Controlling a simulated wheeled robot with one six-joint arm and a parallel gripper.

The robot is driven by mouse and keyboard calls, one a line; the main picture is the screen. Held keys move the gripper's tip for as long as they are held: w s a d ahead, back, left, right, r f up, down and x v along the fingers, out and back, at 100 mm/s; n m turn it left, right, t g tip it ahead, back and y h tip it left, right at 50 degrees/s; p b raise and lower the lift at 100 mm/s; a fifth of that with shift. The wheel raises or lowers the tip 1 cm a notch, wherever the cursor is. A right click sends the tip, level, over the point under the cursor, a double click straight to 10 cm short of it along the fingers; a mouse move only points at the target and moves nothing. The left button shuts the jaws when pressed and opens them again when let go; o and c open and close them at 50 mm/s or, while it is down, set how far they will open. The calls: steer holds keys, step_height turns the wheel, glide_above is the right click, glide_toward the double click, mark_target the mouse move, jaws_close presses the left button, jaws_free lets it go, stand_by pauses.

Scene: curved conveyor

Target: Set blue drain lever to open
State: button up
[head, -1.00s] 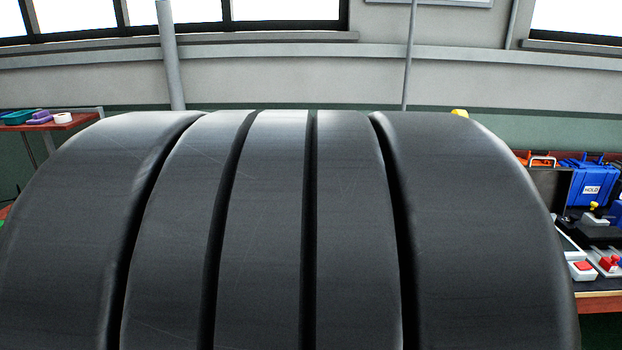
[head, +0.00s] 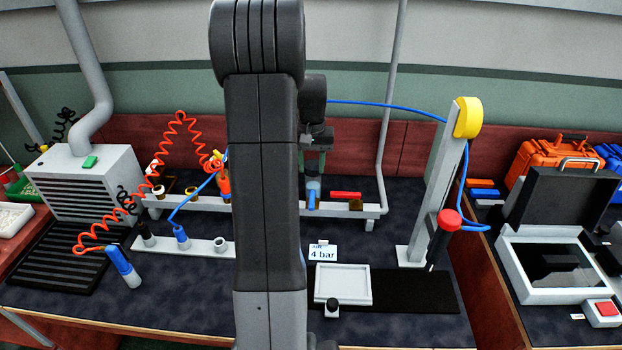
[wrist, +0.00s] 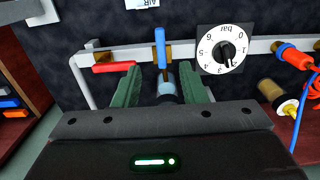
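The blue lever (wrist: 160,48) shows in the wrist view just beyond my fingertips, set across the pale pipe. In the head view the blue lever (head: 311,200) is below my gripper (head: 314,160), partly hidden by my arm. In the wrist view my gripper (wrist: 160,76) is open, its green fingers on either side of a clear bluish bowl (wrist: 166,88) under the lever. I cannot tell whether the fingers touch anything.
A red lever (wrist: 113,68) lies along the pipe (wrist: 120,53), left of the blue one. A pressure dial (wrist: 222,50) is close on the right. An orange connector (wrist: 292,56) is farther right. A post with a yellow top (head: 467,118) stands at right in the head view.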

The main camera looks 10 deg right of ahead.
mark_target(312, 202)
steer(key=f, duration=0.4)
steer(key=f+p, duration=0.1)
steer(key=f, duration=0.4)
steer(key=f+p, duration=0.1)
steer(key=f, duration=0.3)
steer(key=shift+w+d+f, duration=0.1)
steer(key=shift+w+f, duration=0.25)
steer(key=shift+w, duration=0.05)
steer(key=shift+c, duration=0.5)
jaws_close()
